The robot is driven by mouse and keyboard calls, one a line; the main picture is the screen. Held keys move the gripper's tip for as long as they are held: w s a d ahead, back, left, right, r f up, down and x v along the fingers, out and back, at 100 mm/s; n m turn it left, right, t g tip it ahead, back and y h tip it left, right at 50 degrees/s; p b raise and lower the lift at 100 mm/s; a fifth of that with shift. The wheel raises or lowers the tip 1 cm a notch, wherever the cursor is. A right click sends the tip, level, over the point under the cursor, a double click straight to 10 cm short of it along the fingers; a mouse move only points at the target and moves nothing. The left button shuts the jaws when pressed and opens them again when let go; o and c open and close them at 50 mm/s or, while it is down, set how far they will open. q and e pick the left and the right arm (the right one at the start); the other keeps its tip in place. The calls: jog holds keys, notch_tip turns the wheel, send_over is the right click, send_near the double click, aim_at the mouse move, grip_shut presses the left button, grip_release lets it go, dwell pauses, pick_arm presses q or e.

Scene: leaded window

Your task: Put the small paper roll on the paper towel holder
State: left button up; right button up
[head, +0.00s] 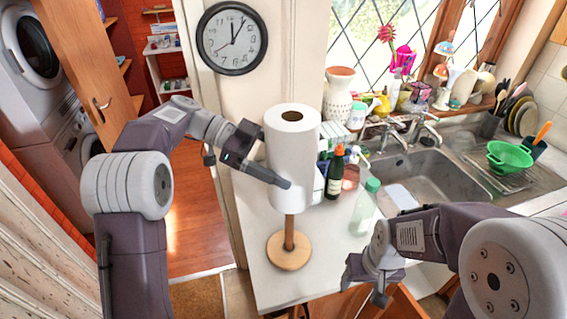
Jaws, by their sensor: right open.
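The white paper roll (293,150) is upright above the counter. The wooden paper towel holder (289,252) stands on the counter's near left part; its round base and a short length of post show below the roll. The roll's bottom is clear of the base. The hole at its top looks dark, with no post tip showing, so I cannot tell how far the post is inside. My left gripper (268,178) has one finger across the roll's lower front; the other is hidden. It appears shut on the roll. My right gripper (364,290) is open and empty by the counter's front edge.
Bottles (336,172) stand close to the roll's right. A clear bottle (364,207) with a green cap stands near the sink (425,176). A green colander (510,157) is at the right. The counter's front left (275,285) is free.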

pick_arm(q)
notch_tip(320, 180, down, 7)
jog(key=b, duration=0.6)
jog(key=shift+r, duration=0.15)
jog(key=o, duration=1.4)
jog(key=v, duration=0.9)
jog(key=shift+r, duration=0.1)
